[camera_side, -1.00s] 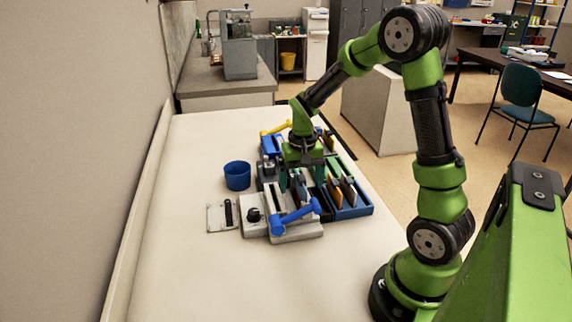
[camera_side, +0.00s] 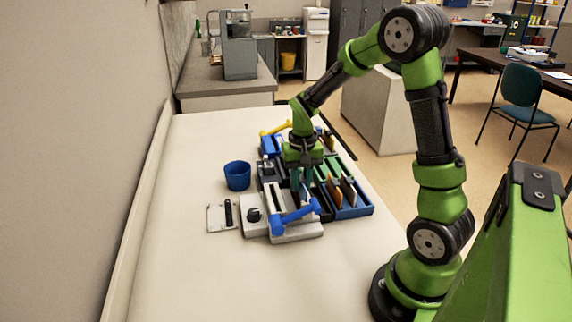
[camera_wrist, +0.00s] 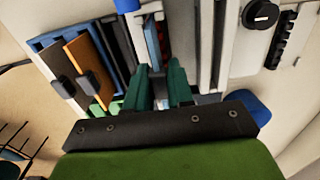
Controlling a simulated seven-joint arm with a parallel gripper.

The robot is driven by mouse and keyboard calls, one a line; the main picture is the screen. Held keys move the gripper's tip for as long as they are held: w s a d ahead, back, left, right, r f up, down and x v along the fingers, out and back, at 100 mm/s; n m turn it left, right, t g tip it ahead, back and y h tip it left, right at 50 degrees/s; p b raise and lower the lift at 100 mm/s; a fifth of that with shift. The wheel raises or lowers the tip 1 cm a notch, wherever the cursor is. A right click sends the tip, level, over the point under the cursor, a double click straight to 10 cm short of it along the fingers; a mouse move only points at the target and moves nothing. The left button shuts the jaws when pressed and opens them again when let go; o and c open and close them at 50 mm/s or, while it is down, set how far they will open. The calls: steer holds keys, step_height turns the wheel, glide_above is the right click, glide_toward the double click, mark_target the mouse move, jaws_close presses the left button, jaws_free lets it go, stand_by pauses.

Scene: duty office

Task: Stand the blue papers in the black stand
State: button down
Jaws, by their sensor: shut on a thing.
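My gripper (camera_side: 302,178) points down over the row of desk stands, its teal fingers close together. In the wrist view my gripper (camera_wrist: 159,72) is shut on the blue papers (camera_wrist: 152,40), which show as a narrow blue strip beyond the fingertips. In the side view the papers are mostly hidden by the fingers and cannot be told clearly. They are low at the pale grey stand; whether they touch its floor I cannot tell. The black stand (camera_wrist: 119,45) is a dark slotted holder between the grey stand and the blue stand; it also shows in the side view (camera_side: 324,212).
The blue stand (camera_side: 356,212) holds an orange and a dark folder upright, close to the black stand. A blue cup (camera_side: 237,176) stands left. The table's left side is clear.

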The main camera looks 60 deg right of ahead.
stand_by(0.4)
steer(key=shift+r, duration=3.75)
steer(key=s+d+f, duration=0.2)
steer(key=s+d, duration=0.2)
steer(key=shift+w+d+f, duration=0.1)
steer(key=shift+f, duration=1.9)
steer(key=shift+w+d+f, duration=0.1)
steer(key=shift+f, duration=1.85)
steer(key=c, duration=0.9)
jaws_free()
